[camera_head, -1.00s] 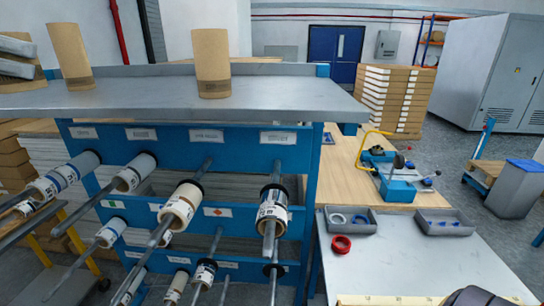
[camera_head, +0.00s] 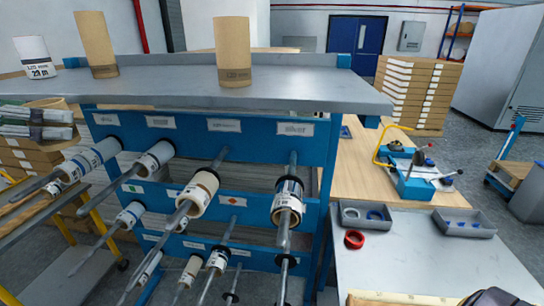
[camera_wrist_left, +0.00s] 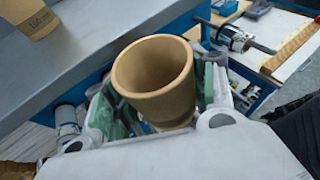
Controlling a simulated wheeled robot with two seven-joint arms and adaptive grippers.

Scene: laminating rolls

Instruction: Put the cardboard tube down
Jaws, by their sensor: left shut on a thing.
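My left gripper (camera_head: 40,125) is at the left edge of the head view, in front of the shelf top's front edge. It is shut on a brown cardboard tube (camera_head: 49,103). In the left wrist view the tube (camera_wrist_left: 140,73) sits between the green finger pads, its open end facing the camera. It is clear of the grey shelf top (camera_head: 180,90). Two other brown tubes, a left one (camera_head: 95,45) and a middle one (camera_head: 232,50), stand upright on the shelf top.
A white labelled roll (camera_head: 35,57) also stands on the shelf top, near the left end. The shelf top is bare between the two brown tubes and to the right. Below it, several rods with rolls stick out from the blue rack (camera_head: 318,200).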

